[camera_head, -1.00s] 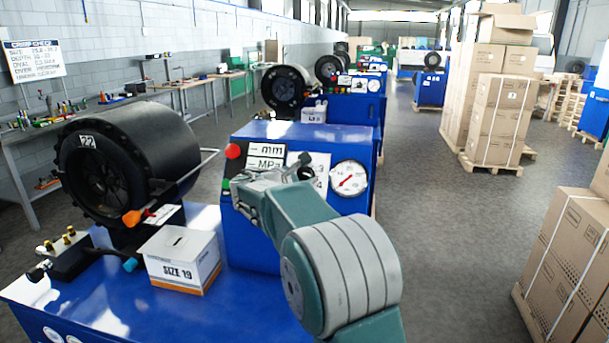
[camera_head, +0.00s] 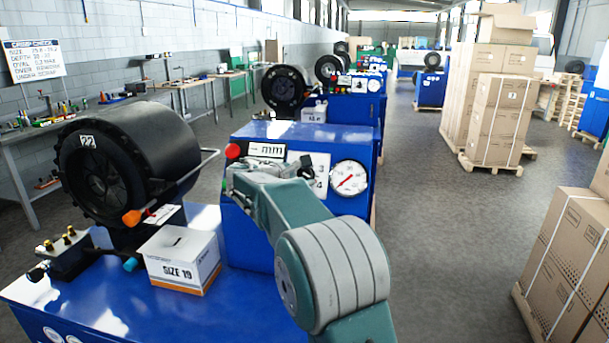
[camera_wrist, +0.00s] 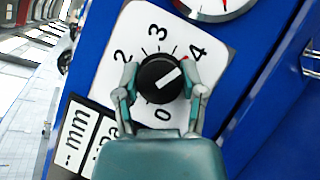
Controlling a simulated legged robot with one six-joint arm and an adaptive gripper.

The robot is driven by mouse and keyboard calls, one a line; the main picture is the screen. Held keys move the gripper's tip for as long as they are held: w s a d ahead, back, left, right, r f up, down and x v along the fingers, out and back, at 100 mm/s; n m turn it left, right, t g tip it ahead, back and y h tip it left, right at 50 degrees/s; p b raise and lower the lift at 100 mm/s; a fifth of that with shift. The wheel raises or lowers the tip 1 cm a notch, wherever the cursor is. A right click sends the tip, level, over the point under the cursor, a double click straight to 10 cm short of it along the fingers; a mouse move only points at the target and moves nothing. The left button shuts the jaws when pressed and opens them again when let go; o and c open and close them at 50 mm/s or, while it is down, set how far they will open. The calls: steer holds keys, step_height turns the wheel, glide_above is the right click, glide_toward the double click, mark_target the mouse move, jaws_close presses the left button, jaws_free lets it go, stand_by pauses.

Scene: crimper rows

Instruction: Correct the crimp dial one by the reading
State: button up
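The crimp dial (camera_wrist: 152,85) is a black knob on a white plate numbered 0 to 4 in the wrist view. Its white line points up and right, roughly toward the 4. The 1 is hidden behind my gripper. My gripper (camera_wrist: 160,72) has its fingers apart, one on each side of the knob; whether they touch it is unclear. In the head view my gripper (camera_head: 238,182) is in front of the blue control box (camera_head: 240,235) and partly covers the dial plate (camera_head: 320,168). The round gauge (camera_head: 349,178) has a red needle; its reading is too small to tell.
A black crimper head (camera_head: 125,165) marked 22 stands at left. A SIZE 19 box (camera_head: 180,260) sits on the blue bench, left of my arm. A red button (camera_head: 233,151) and mm label (camera_head: 267,150) are on the box. More crimpers stand behind; cartons are at right.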

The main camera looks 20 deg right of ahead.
steer(key=o, duration=0.4)
steer(key=shift+a+f, duration=0.1)
steer(key=shift+f, duration=0.2)
steer(key=shift+r, duration=0.1)
steer(key=shift+r, duration=0.1)
steer(key=v, duration=1.2)
steer(key=shift+w, duration=0.1)
